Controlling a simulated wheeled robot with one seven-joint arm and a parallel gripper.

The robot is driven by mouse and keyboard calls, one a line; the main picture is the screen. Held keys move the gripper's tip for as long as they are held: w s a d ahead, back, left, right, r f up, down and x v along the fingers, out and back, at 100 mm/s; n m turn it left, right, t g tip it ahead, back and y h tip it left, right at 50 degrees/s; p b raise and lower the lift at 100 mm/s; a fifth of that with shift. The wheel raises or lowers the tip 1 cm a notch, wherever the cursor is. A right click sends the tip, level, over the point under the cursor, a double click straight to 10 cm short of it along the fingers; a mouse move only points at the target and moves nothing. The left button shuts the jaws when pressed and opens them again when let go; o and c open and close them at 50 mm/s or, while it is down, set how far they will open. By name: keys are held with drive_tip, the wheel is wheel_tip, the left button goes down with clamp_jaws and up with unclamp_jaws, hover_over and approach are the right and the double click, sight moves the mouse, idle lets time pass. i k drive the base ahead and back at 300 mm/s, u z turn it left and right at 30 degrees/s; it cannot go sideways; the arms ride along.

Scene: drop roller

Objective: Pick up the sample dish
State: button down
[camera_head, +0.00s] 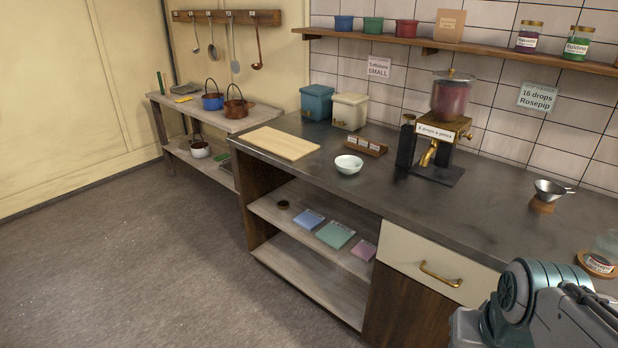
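A small white round bowl (348,164), which looks like the sample dish, stands upright on the dark counter (400,200), left of the dispenser. It looks empty. The dispenser (450,97) has a brass spout, a reddish glass jar and a label about drops. Part of my own arm shows at the bottom right, well away from the bowl. My gripper's fingers are not in view, so I cannot see their state.
A wooden board (279,143) lies left of the bowl, and a small rack of labelled cards (364,146) stands just behind it. A metal funnel (549,190) and a glass jar (602,250) are at the right. Open floor (140,250) lies at left.

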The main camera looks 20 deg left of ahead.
sight(349, 164)
drive_tip(key=u, duration=0.25)
drive_tip(key=i, duration=0.95)
drive_tip(key=u, duration=0.35)
drive_tip(key=k, duration=0.4)
drive_tip(key=u, duration=1.45)
drive_tip(key=i, duration=1.05)
drive_tip(key=z, duration=1.1)
drive_tip(key=i, duration=0.7)
drive_tip(key=z, duration=0.65)
